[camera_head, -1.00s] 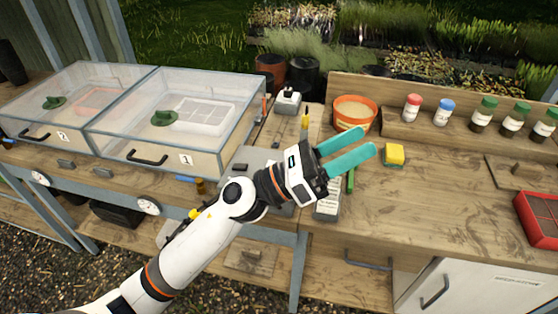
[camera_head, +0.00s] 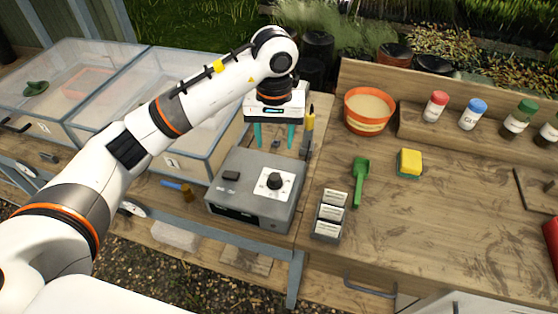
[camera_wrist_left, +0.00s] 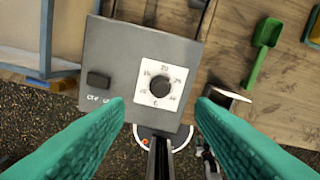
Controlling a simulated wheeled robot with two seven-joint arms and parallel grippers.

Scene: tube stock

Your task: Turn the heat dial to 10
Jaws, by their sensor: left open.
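The heat dial (camera_head: 274,181) is a round black knob on a white square plate, on top of a grey control box (camera_head: 232,196). It also shows in the left wrist view, where the dial (camera_wrist_left: 160,86) has numbers around it; its exact setting is too small to read. My left gripper (camera_head: 274,138) points down with its teal fingers apart and empty. It is above and behind the dial in the head view. In the left wrist view, the gripper (camera_wrist_left: 160,106) has its fingertips on either side of the dial, apart from it. My right gripper is not in view.
A black button (camera_head: 231,175) sits left of the dial. Labelled packets (camera_head: 330,214), a green scoop (camera_head: 361,183) and a yellow sponge (camera_head: 410,161) lie to the right. An orange pot (camera_head: 368,110) stands behind. Clear propagator boxes (camera_head: 58,88) stand left. The right bench has free room.

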